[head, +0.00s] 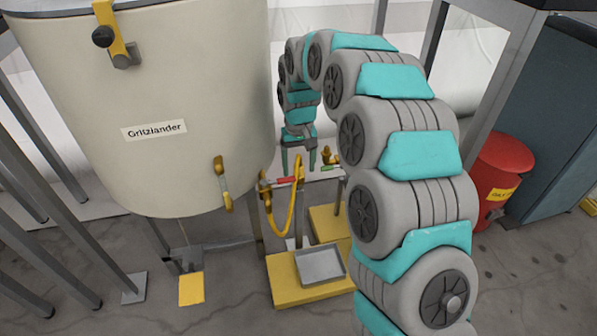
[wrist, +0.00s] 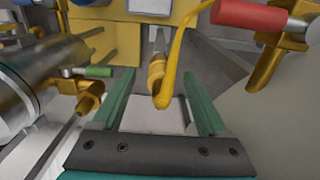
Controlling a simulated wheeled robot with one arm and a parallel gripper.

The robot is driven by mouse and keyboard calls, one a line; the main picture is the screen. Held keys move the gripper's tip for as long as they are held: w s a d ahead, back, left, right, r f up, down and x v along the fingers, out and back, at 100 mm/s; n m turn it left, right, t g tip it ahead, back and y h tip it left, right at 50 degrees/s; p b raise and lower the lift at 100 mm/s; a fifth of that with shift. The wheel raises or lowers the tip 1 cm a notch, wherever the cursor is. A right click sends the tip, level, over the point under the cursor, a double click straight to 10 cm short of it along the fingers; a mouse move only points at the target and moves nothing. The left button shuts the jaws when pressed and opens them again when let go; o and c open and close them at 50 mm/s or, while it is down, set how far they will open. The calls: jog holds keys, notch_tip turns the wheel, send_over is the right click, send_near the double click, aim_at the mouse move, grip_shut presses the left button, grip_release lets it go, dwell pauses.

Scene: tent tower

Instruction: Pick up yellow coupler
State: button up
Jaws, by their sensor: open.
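My gripper (head: 298,160) is open, with its two teal fingers pointing down beside the yellow hose in the head view. In the wrist view my gripper (wrist: 158,76) has a yellow coupler-like piece (wrist: 156,74) between its fingertips, with a gap on both sides. A yellow hose (wrist: 174,60) bends down to end beside that piece; I cannot tell exactly how they join. In the head view the yellow hose (head: 293,215) hangs in a loop by the tank; the coupler cannot be clearly told apart there.
A red-handled valve (head: 284,181) is close by, also at upper right in the wrist view (wrist: 248,15). A green-handled valve (wrist: 98,71) is left of the fingers. The large tank (head: 150,100) is at left. A grey tray (head: 320,265) sits on a yellow platform (head: 290,293) below.

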notch_tip(320, 180, down, 2)
jog(key=shift+f, duration=0.15)
jog(key=shift+c, duration=0.3)
grip_shut()
